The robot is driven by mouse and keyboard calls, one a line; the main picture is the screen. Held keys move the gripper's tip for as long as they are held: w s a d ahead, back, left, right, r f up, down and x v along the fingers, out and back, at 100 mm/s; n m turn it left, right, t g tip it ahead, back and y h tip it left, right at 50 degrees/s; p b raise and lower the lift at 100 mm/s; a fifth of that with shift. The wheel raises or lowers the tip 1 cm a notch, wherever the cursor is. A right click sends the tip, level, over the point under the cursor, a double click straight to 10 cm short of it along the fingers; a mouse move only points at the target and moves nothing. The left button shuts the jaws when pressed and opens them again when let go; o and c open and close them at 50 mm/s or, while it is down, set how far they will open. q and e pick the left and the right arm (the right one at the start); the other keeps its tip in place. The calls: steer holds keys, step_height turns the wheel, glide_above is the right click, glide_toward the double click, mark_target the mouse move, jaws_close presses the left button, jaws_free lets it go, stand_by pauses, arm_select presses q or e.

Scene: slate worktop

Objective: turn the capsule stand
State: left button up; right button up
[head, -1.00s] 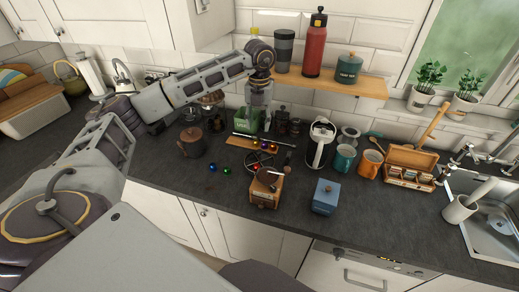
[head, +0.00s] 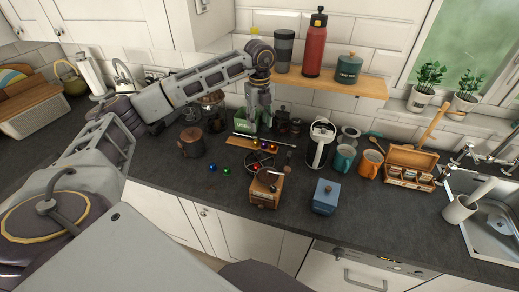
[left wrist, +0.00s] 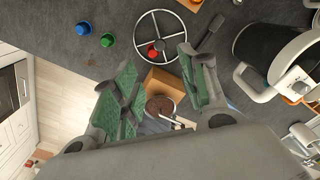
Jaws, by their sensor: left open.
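The capsule stand (head: 260,160) is a round, spoked wire wheel on the slate worktop, behind a wooden coffee grinder. It also shows in the left wrist view (left wrist: 160,37), with a red capsule (left wrist: 153,51) at it. A blue capsule (left wrist: 83,28) and a green capsule (left wrist: 107,40) lie apart from it on the worktop. My left gripper (head: 264,134) points down above and behind the stand in the head view. In the left wrist view its green-padded fingers (left wrist: 155,62) are spread, with nothing held between them. My right gripper is not in view.
The wooden grinder (head: 265,191) stands close in front of the stand. A wooden board (head: 252,145) with several capsules lies behind it. A blue canister (head: 326,197) stands at front right.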

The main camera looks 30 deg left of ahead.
mark_target(259, 151)
arm_select(q)
steer(key=shift+f, duration=0.1)
steer(key=shift+f+p, duration=1.55)
steer(key=shift+f, duration=5.3)
jaws_close()
